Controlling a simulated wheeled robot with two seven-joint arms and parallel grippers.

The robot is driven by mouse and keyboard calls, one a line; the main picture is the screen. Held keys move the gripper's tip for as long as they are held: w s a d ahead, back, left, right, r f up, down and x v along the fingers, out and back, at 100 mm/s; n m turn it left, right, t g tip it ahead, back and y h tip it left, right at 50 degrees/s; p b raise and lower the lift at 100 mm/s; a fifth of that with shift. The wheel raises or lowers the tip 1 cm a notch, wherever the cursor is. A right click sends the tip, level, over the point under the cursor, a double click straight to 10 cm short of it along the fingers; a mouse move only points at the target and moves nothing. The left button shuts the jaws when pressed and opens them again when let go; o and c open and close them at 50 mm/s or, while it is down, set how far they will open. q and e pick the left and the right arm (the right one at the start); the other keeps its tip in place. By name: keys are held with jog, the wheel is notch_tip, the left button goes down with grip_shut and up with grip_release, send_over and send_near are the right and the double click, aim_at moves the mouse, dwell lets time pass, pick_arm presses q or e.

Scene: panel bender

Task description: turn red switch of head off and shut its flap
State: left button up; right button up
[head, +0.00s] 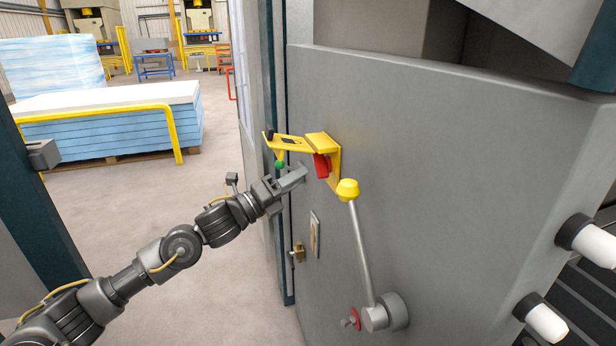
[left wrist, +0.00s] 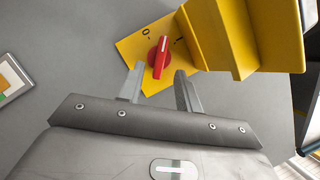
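The red switch (head: 322,166) sits on a yellow plate (head: 335,162) on the grey machine wall. In the left wrist view the red switch (left wrist: 159,58) has a white line pointing up, between a "0" mark and another mark on the yellow plate (left wrist: 133,48). The yellow flap (head: 320,141) stands open, sticking out from the wall above the switch; it also shows in the left wrist view (left wrist: 222,35). My left gripper (head: 304,174) is open, its fingertips (left wrist: 159,70) on either side of the switch's near end. Contact cannot be told. My right gripper is not in view.
A lever with a yellow knob (head: 347,190) stands just right of the switch. A small sign (head: 315,234) is below. Free floor lies left of the machine.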

pick_arm(q)
jog(key=b+v, duration=0.1)
jog(key=v, duration=0.5)
jog(key=shift+s, duration=0.1)
